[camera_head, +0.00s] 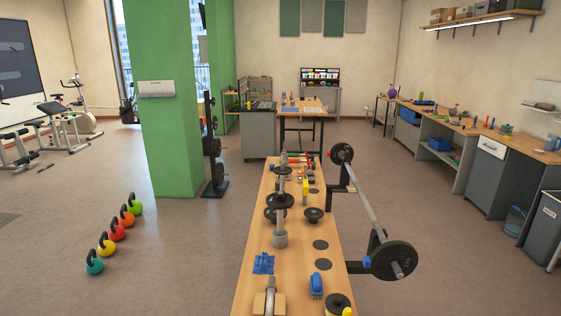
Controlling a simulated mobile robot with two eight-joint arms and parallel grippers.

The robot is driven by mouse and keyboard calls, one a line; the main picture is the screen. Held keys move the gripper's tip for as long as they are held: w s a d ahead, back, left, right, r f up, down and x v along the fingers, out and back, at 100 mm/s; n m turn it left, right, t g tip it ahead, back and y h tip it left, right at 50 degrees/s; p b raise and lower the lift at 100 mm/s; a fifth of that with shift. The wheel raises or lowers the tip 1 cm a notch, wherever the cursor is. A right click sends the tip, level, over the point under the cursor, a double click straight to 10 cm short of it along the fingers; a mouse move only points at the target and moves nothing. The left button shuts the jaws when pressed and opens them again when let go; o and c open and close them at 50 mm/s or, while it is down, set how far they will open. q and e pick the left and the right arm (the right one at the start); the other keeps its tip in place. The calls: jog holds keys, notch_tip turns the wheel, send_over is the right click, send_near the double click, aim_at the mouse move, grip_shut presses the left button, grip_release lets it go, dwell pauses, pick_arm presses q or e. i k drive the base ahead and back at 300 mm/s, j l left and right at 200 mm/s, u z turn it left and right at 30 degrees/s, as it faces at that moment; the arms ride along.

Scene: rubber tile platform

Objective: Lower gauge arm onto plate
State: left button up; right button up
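A long wooden bench (246,285) runs away from me in the middle of the view. Two flat black discs (320,244) lie nearer on the bench top. A narrow yellow upright piece (305,190) stands behind the small plate. I cannot tell which part is the gauge arm at this size. Neither of my grippers is in view.
A loaded barbell (365,205) rests on a rack along the bench's right side. A blue block (263,263), a blue brush-like item (316,285) and a black round item (337,303) lie at the near end. Kettlebells (95,262) stand on the floor at left.

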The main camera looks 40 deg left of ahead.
aim_at(311, 157)
jog(key=i+l+u, duration=0.15)
jog(key=u, duration=0.25)
jog(key=i+l+u, duration=0.15)
jog(key=l+u, duration=0.6)
jog(key=i+l+u, duration=0.15)
jog(key=l+u, duration=0.2)
jog(key=i+l+u, duration=0.1)
jog(key=l+u, duration=0.25)
jog(key=l, duration=0.2)
jog(key=l+u, duration=0.1)
jog(key=u, duration=0.4)
jog(key=i+l+u, duration=0.15)
jog(key=l+u, duration=1.1)
jog(key=l, duration=0.75)
